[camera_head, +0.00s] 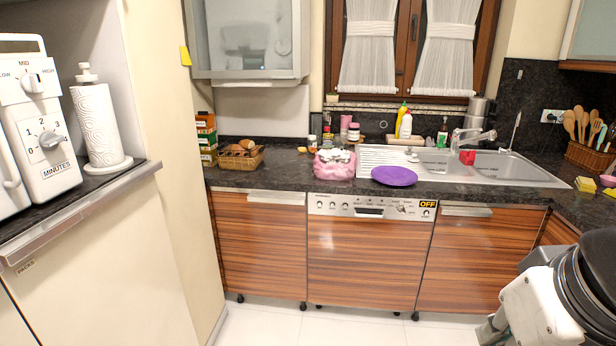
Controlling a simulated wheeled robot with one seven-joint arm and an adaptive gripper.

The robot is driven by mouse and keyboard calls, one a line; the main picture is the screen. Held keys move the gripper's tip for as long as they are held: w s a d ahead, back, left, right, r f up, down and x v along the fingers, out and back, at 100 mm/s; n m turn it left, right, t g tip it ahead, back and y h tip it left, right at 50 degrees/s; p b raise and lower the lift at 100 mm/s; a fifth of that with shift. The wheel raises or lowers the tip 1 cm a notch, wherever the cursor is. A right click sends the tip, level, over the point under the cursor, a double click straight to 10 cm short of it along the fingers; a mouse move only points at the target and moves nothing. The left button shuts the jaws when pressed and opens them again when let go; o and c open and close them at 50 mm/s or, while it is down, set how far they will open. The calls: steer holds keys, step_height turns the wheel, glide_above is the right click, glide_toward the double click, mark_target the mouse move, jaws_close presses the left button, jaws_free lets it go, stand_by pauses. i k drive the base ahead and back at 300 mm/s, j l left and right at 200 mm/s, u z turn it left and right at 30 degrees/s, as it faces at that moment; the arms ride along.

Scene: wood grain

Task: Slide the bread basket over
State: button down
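The bread basket (248,161) is a small tan wicker basket with brown rolls or bread in it. It stands on the dark stone counter (290,187) at the left end, near the wall and beside a stack of boxes. Part of my arm, white and black, shows at the lower right, far from the basket. My gripper is not in view, so its fingers cannot be seen.
A pink bag-like container (335,165) and a purple plate (394,175) stand right of the basket. Stacked boxes (207,140) are behind its left side. The sink (490,168) is further right. Some bare counter lies between basket and pink container.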

mark_target(246, 148)
steer(key=i+u, duration=0.25)
steer(key=i, duration=0.7)
steer(key=i+l+u, duration=0.2)
steer(key=i, duration=0.8)
steer(key=i+u, duration=0.3)
steer(key=i, duration=0.15)
steer(key=i+u, duration=0.25)
steer(key=i, duration=0.2)
steer(key=i+l+u, duration=0.3)
steer(key=i, duration=0.15)
